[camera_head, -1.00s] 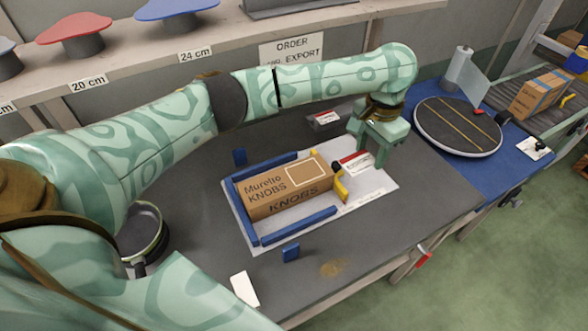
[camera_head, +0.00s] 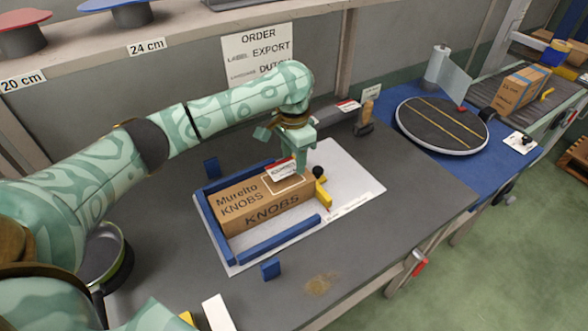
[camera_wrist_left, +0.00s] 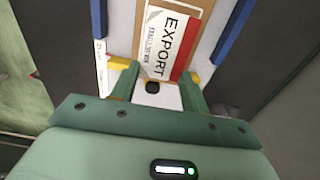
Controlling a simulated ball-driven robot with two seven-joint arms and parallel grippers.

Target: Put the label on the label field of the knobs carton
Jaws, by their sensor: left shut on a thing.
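The knobs carton (camera_head: 232,207) lies in a blue-railed fixture on a white board, its printed side facing me. A white outlined label field (camera_head: 301,183) shows at the right end of its top, partly covered. My left gripper (camera_head: 297,168) is shut on the label (camera_head: 279,169) and holds it over that end of the carton. The label is white with a red band; in the left wrist view the label (camera_wrist_left: 163,47) reads EXPORT and sits tilted against the carton. I cannot tell whether it touches the carton. My right gripper is not in view.
Blue rails (camera_head: 290,232) and a yellow clamp with a black knob (camera_head: 322,193) surround the carton. A round turntable (camera_head: 441,125) stands on a blue mat at right. A dark label dispenser (camera_head: 336,121) stands behind the board. A pan (camera_head: 104,256) is at left.

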